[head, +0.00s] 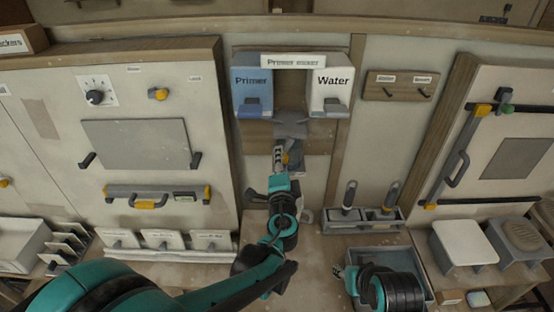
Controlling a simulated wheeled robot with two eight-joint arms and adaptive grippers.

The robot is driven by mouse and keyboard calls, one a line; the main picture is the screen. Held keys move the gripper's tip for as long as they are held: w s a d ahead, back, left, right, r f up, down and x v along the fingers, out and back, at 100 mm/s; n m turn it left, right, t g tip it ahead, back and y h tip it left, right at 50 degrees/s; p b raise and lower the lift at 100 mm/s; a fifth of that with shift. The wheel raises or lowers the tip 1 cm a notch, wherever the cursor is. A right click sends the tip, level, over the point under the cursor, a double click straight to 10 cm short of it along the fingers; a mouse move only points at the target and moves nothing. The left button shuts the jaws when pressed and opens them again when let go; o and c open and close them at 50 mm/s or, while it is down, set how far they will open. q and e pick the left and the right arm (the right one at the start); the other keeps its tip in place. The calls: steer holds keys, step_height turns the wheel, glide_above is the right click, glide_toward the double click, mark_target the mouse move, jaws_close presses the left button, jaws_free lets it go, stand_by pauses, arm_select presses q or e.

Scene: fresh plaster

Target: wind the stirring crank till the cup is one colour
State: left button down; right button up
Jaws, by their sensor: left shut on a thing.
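The primer mixer hangs on the wall at the centre, with a blue Primer box (252,90) and a white Water box (330,88). A grey part (290,126) sits between and below them. My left gripper (281,158) reaches up just below this grey part and is shut on the stirring crank, which it mostly hides; a small orange bit shows at the fingers. I cannot make out the cup or the colour inside it. My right gripper (347,274) is low at the right, over a grey tray (421,262), largely hidden by its own arm.
A grey holder (363,226) with two upright-handled tools stands right of the centre. Right are a clamped panel (515,160) and two stools (464,243). Hooks (400,92) sit on the wall.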

arm_select(q)
steer(key=d+n, duration=0.2)
steer(key=n, duration=0.1)
steer(key=shift+f+n+b, duration=0.3)
steer(key=shift+b, duration=0.05)
steer(key=n, duration=0.1)
steer(key=d+n, duration=0.1)
steer(key=n, duration=0.1)
steer(key=shift+d+n, duration=0.25)
steer(key=shift+n, duration=0.05)
steer(key=n, duration=0.1)
steer(key=d+n, duration=0.1)
steer(key=n, duration=0.1)
steer(key=shift+w+d+r+n, duration=0.1)
steer(key=shift+d+r+n, duration=0.15)
steer(key=shift+n, duration=0.05)
step_height(320, 180, up, 6)
steer(key=d+n+p, duration=0.2)
steer(key=n+p, duration=0.2)
steer(key=n, duration=1.5)
steer(key=shift+r, duration=0.25)
steer(key=shift+n, duration=0.4)
